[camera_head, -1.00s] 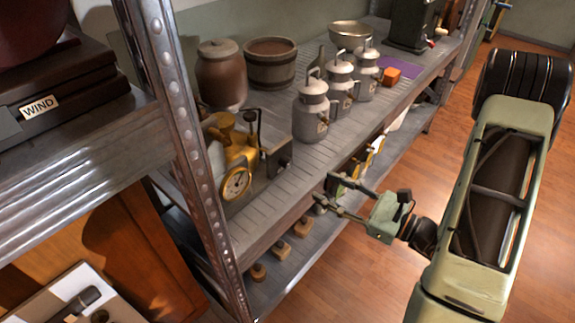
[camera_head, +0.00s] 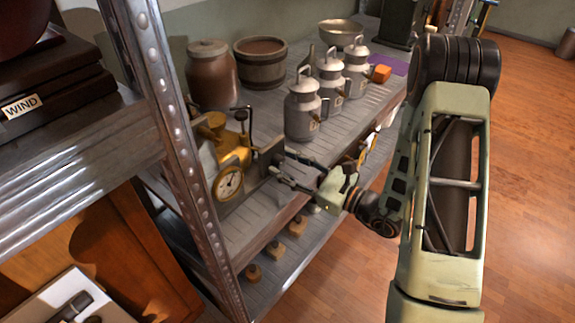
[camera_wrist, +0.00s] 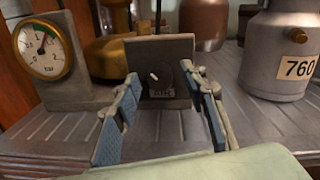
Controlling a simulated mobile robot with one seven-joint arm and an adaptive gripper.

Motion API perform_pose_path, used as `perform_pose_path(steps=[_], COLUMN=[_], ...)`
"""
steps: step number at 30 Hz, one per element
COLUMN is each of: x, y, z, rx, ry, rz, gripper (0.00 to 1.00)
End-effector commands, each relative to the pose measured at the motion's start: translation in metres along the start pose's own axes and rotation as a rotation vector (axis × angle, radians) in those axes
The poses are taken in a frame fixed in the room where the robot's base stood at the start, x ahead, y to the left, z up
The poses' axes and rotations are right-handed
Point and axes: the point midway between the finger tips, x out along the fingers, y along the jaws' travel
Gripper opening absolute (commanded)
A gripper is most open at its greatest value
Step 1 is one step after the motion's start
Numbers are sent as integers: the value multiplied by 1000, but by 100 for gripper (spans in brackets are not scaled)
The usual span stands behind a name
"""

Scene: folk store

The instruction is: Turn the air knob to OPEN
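The air knob (camera_wrist: 158,76) is a small dark knob with a white mark on a grey upright plate (camera_wrist: 125,52). A small label below it is too blurred to read. In the head view the plate (camera_head: 267,158) stands beside the yellow apparatus, and the knob itself is hard to make out. My gripper (camera_head: 279,161) is open, with its fingertips close to the plate. In the wrist view its blue-padded fingers (camera_wrist: 164,88) are on either side of the knob, with space between them. I cannot tell whether either finger touches the plate.
A pressure gauge (camera_wrist: 45,48) marked bar stands left of the plate. A metal can labelled 760 (camera_wrist: 277,55) stands to the right. A brown jar (camera_head: 211,75) and a wooden tub (camera_head: 261,63) are behind. A shelf post (camera_head: 165,110) rises on the left.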

Motion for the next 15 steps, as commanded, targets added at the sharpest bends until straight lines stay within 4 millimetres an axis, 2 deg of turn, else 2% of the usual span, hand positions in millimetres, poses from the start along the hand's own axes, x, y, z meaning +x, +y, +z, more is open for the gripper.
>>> perform_pose_path(steps=[5, 15], x=[0, 0], y=[0, 0], z=[0, 0], rx=[0, -1], ry=[0, 0], rz=[0, 1], gripper=[39, 2])
